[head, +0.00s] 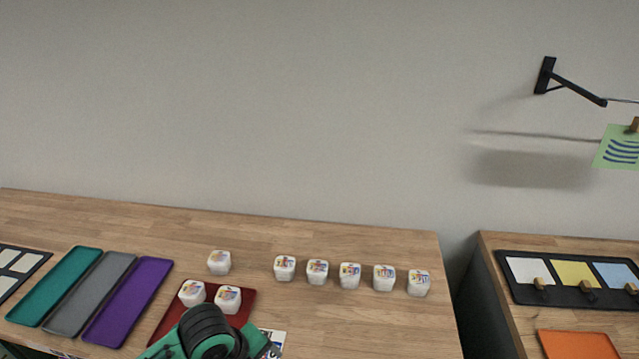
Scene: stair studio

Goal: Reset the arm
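Part of one of my arms, green with a black ribbed joint, shows at the bottom of the head view, left of centre. It covers the near part of a dark red tray (243,297). I cannot tell from this view which arm it is. No gripper fingertips of either arm show in the head view.
Two white tubs (192,293) with printed lids are on the red tray; several more stand in a row behind and to the right. Teal (55,285), grey (91,293) and purple (129,300) trays lie left. An orange tray (578,345) is on the right table.

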